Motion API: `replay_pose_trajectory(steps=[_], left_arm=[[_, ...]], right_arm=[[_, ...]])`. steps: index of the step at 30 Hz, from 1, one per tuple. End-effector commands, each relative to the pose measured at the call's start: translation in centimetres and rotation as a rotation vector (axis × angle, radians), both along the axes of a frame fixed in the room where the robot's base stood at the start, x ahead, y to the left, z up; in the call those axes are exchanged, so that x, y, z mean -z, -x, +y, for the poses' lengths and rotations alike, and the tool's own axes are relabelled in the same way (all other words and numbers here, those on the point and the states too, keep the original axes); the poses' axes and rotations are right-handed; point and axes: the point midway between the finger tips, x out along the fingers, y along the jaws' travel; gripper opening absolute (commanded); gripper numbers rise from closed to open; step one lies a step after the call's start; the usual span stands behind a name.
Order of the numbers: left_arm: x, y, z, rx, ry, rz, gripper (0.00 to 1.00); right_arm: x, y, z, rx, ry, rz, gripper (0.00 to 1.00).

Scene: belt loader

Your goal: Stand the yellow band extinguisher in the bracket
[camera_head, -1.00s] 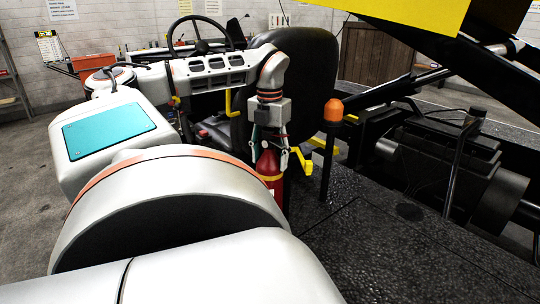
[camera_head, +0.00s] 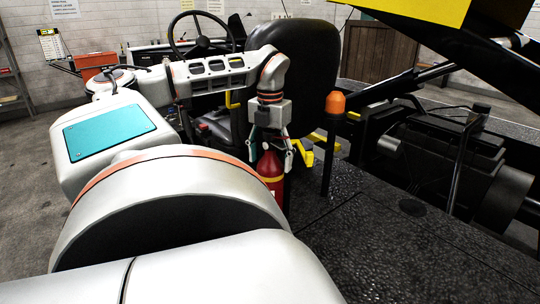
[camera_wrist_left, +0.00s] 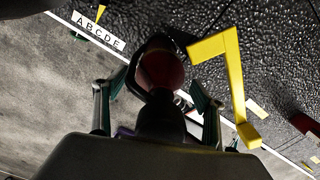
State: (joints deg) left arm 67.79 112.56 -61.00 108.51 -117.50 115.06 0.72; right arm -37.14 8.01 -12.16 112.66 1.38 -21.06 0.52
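The extinguisher (camera_head: 271,168) is a red bottle with a yellow band, upright on the dark deck beside the seat. Its lower part is hidden behind my arm. My left gripper (camera_head: 271,158) is above it, with its fingers spread on both sides of the bottle's top. In the left wrist view, the red shoulder of the extinguisher (camera_wrist_left: 161,68) lies between the open fingers of my left gripper (camera_wrist_left: 157,108), with gaps on both sides. A dark rim shows around the red; I cannot tell whether it is the bracket. My right gripper is out of view.
A yellow angled bar (camera_wrist_left: 231,75) rises close to the extinguisher. An orange-topped black post (camera_head: 332,150) stands to the right, and the black seat (camera_head: 305,70) behind. A lettered strip (camera_wrist_left: 98,30) marks the deck edge. Deck at the front right is clear.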

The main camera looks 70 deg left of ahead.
Motion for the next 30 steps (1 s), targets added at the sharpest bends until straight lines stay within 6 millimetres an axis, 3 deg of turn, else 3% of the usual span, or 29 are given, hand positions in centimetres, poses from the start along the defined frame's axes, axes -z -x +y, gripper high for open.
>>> replay_pose_trajectory(steps=[10, 21, 30], left_arm=[[-1.4, 0.0, 0.0, -0.001, -0.001, 0.001, 0.7], [-8.3, 0.1, 0.1, -0.003, -0.002, 0.001, 0.7], [-11.8, 0.1, 0.0, -0.002, 0.0, 0.001, 0.7]], right_arm=[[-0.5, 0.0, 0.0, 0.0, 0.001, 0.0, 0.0], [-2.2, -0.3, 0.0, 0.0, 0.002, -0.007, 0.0], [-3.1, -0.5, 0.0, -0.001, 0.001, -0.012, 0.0]])
